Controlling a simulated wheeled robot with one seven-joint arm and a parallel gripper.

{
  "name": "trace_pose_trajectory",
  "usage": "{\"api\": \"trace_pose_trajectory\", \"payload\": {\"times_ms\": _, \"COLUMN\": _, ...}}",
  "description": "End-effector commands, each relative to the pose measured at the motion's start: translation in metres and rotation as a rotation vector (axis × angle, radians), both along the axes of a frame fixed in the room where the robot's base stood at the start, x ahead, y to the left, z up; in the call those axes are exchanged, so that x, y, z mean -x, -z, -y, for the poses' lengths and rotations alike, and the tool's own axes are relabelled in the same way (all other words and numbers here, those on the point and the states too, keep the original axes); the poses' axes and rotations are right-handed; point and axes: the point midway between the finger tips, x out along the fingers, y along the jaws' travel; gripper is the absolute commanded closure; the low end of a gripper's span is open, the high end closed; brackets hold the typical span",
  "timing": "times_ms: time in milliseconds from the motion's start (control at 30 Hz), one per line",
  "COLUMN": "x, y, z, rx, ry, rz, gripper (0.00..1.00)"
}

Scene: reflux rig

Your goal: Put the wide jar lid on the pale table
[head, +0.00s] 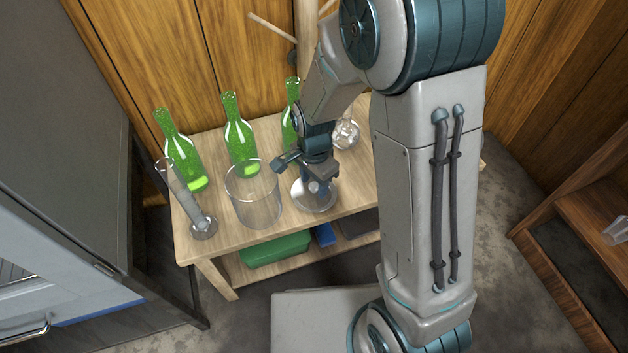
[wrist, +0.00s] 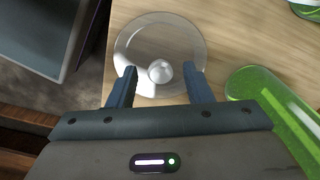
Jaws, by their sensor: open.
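The wide jar lid (wrist: 165,32) is a clear round glass disc with a round knob (wrist: 159,71). In the head view the lid (head: 316,204) lies at the front middle of a light wooden table (head: 222,238), partly hidden by my gripper (head: 310,182). In the wrist view my gripper (wrist: 160,74) is open, with one finger on each side of the knob. I cannot tell whether the fingers touch it. The light wooden table is the only pale table I see.
An open glass jar (head: 252,200) stands left of the lid. A glass cylinder (head: 188,205) stands at the left end. Green bottles (head: 240,145) line the back, and a round flask (head: 345,135) is behind right. A brown wooden unit (head: 590,205) is at far right.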

Motion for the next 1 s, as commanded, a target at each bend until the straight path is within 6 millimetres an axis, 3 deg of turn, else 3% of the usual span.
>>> {"api": "trace_pose_trajectory", "payload": {"times_ms": 433, "x": -0.001, "y": -0.095, "z": 0.0, "rx": -0.002, "ry": 0.0, "rz": 0.005, "gripper": 0.54}}
{"api": "trace_pose_trajectory", "payload": {"times_ms": 600, "x": -0.001, "y": -0.113, "z": 0.0, "rx": -0.001, "ry": 0.0, "rz": 0.003, "gripper": 0.54}}
{"api": "trace_pose_trajectory", "payload": {"times_ms": 800, "x": 0.001, "y": -0.119, "z": 0.002, "rx": -0.001, "ry": -0.008, "rz": 0.003, "gripper": 0.54}}
{"api": "trace_pose_trajectory", "payload": {"times_ms": 1000, "x": 0.019, "y": -0.144, "z": 0.031, "rx": -0.012, "ry": -0.176, "rz": 0.025, "gripper": 0.54}}
